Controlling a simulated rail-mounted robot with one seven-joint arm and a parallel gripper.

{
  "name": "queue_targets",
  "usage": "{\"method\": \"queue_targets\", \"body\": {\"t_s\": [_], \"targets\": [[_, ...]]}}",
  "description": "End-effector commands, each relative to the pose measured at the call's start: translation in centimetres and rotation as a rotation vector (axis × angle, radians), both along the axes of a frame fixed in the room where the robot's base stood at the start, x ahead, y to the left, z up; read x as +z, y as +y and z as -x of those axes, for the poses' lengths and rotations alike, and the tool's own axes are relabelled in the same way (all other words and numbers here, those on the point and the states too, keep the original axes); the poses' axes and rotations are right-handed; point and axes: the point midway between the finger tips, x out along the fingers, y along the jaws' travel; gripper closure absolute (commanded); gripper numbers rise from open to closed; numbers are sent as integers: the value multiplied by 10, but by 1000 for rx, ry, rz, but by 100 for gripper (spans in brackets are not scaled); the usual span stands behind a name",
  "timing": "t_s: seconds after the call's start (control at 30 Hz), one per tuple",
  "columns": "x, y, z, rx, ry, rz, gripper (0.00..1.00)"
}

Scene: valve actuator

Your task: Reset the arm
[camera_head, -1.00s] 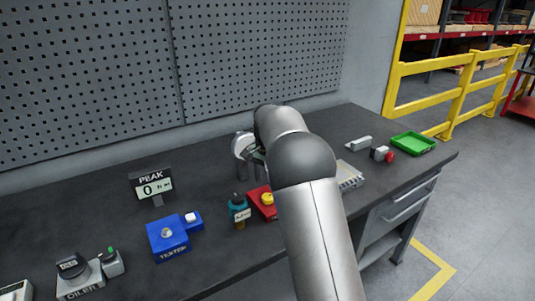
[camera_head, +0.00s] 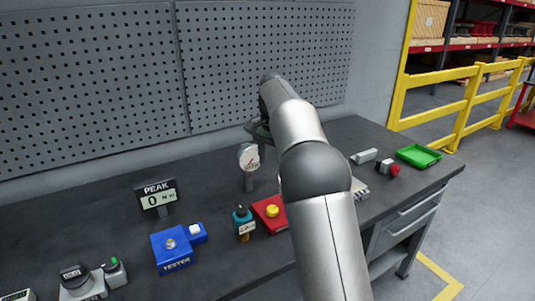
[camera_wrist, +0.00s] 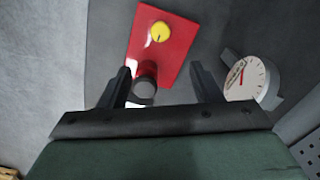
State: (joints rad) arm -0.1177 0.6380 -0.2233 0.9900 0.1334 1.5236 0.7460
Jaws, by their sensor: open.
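My gripper (camera_wrist: 160,78) is open in the wrist view, its two dark fingers apart and holding nothing. In the head view most of it is hidden behind my arm, which reaches over the bench toward the pegboard. A red box with a yellow knob (camera_head: 271,212) sits on the bench. The red box (camera_wrist: 165,48) also shows ahead of the fingers in the wrist view. A dark round post (camera_wrist: 146,78) appears between the fingers; I cannot tell its distance. A round white dial gauge (camera_head: 249,157) stands on a post behind the red box and left of my arm.
A teal labelled part (camera_head: 243,221) stands beside the red box. A blue tester (camera_head: 171,251), a peak display reading 0 (camera_head: 156,196) and an oiler (camera_head: 78,281) are to the left. A green tray (camera_head: 419,156) and a red-ended grey part (camera_head: 390,169) are at right. A pegboard (camera_head: 265,60) stands behind.

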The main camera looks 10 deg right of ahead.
Motion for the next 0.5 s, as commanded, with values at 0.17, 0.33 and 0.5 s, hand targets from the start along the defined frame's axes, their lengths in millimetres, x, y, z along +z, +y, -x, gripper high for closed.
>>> {"method": "queue_targets", "body": {"t_s": [0.17, 0.33, 0.5], "targets": [[8, -7, 35, 68, -6, -19, 42], [5, -10, 117, 241, -21, -44, 42], [-21, -4, 219, 454, -37, -43, 42]]}}
